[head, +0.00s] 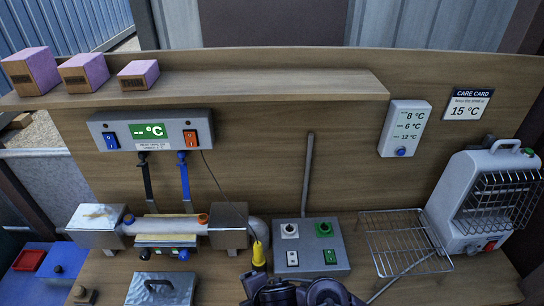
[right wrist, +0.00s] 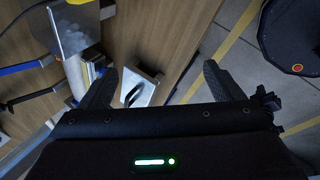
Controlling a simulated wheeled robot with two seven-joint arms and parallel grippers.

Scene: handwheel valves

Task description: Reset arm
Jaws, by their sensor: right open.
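My right gripper (right wrist: 160,70) shows in the right wrist view with its two dark fingers spread wide apart. Nothing is held between them. Beyond the gap, a metal plate with a dark handle (right wrist: 143,88) lies on the wooden bench, apart from the fingers. In the head view, dark rounded parts at the bottom centre seem to be part of my arm; no fingertips can be made out there. My left gripper is in neither view.
The wooden bench holds a pipe between two metal boxes (head: 228,224), a grey switch box (head: 311,262), a wire rack (head: 400,240) and a heater (head: 480,195). The handled metal plate (head: 160,289) lies at the front. A yellow-tipped probe (head: 259,254) hangs on a cable near centre.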

